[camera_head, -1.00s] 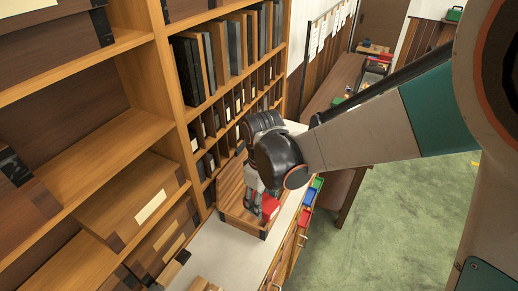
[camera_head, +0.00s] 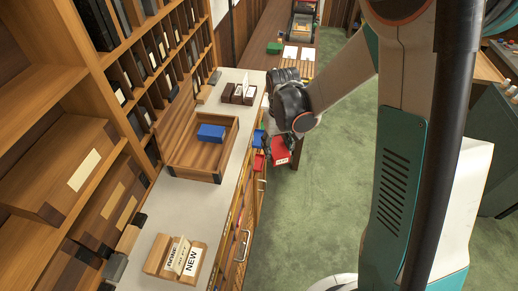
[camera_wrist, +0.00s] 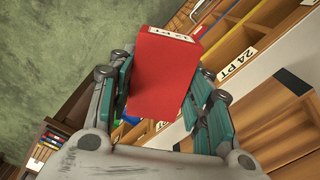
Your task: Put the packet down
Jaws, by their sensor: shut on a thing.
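The red packet (camera_wrist: 165,75) has a white label on its end and is held between the two fingers of my gripper (camera_wrist: 160,98) in the wrist view. In the head view the packet (camera_head: 281,153) hangs under my gripper (camera_head: 278,143), which appears just right of the counter's front edge, with green floor behind. My gripper is shut on it. An open wooden tray (camera_head: 219,163) stands on the counter, left of my gripper, with a blue packet (camera_head: 211,133) inside. The fingertips are partly hidden in the head view.
The pale counter (camera_head: 165,212) has bare room in front of the tray. Shelves rise at left; drawers, one labelled "24 PT" (camera_wrist: 238,62), line the counter front.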

